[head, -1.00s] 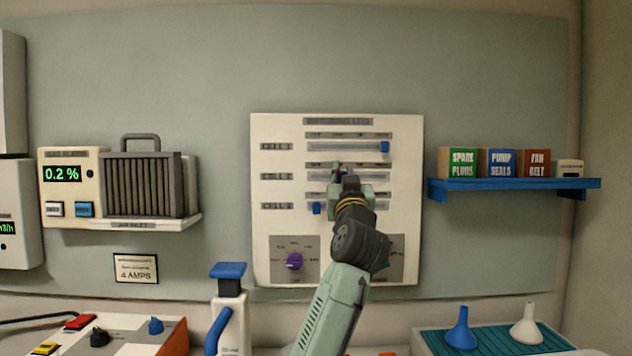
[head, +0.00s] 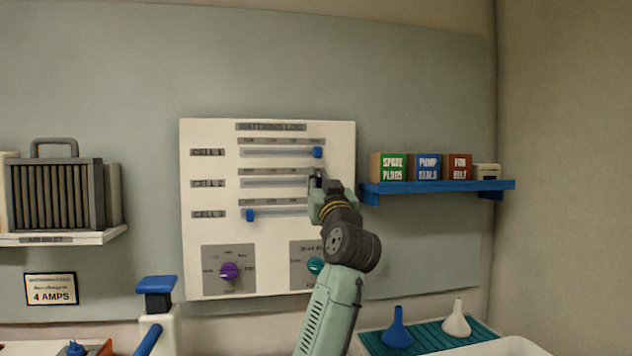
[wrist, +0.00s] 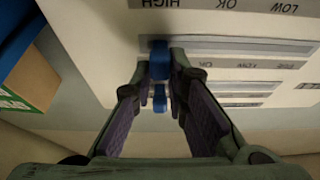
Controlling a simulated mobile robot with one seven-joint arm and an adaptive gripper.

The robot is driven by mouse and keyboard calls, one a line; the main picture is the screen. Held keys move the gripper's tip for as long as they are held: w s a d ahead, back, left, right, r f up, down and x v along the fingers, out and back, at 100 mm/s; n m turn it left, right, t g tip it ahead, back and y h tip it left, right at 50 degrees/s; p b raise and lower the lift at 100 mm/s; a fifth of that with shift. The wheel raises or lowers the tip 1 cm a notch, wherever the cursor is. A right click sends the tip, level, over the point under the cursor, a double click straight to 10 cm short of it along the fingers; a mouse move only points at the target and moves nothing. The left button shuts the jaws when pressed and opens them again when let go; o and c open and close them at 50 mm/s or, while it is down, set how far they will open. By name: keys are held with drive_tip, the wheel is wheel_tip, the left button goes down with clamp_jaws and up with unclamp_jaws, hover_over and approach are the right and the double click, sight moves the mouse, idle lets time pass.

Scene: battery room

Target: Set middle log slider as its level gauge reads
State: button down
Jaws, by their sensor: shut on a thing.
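The white log panel (head: 215,235) on the wall has three horizontal slider slots. My gripper (head: 318,178) is shut on the middle slider's blue knob (wrist: 160,62), at the right end of its slot (head: 270,183). In the wrist view the panel's lettering is upside down and my gripper (wrist: 163,78) has the knob between its fingertips. The top slider's knob (head: 318,152) stands at the right end and the bottom slider's knob (head: 250,215) near the left end. I cannot make out a level gauge for the middle slider.
A blue shelf (head: 440,187) with small boxes juts out close to the right of the panel. Below the slots are a purple dial (head: 229,271) and a teal dial (head: 315,266). Funnels (head: 397,328) stand on a teal mat at the lower right.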

drive_tip(key=shift+d, duration=0.2)
drive_tip(key=c, duration=1.6)
unclamp_jaws()
drive_tip(key=shift+w+d, duration=0.1)
drive_tip(key=shift+o, duration=0.2)
wheel_tip(320, 180, up, 10)
